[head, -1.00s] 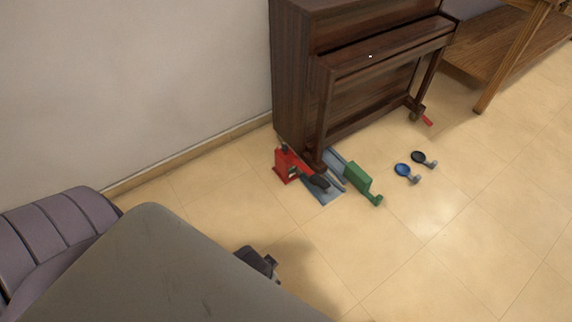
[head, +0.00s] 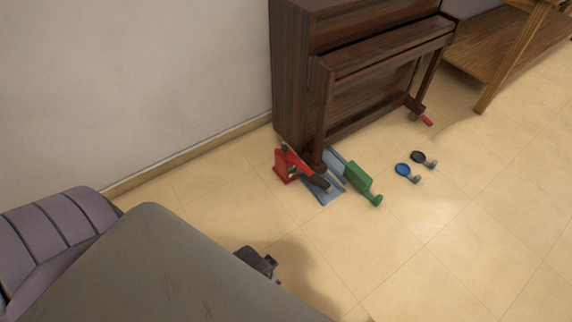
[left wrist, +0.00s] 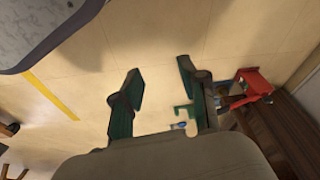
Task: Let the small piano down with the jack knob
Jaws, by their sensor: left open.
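The small dark brown piano (head: 295,75) stands against the wall in the head view. A red jack (head: 284,168) is at its near left leg, with a red bar ending in a dark knob (head: 320,183). A blue-grey plate (head: 322,193) lies under them. Whether the leg touches the floor is hidden. The red jack also shows in the left wrist view (left wrist: 254,84), beyond the right finger. My left gripper (left wrist: 160,74) is open and empty above the floor, apart from the jack. In the head view a dark part of it (head: 257,262) shows past my grey arm. My right gripper is not seen.
A green tool (head: 359,180) lies right of the jack. A blue disc (head: 403,169) and a black disc (head: 418,157), each with a small stem, lie on the floor. A wooden table (head: 500,60) stands at the upper right. The floor at lower right is clear.

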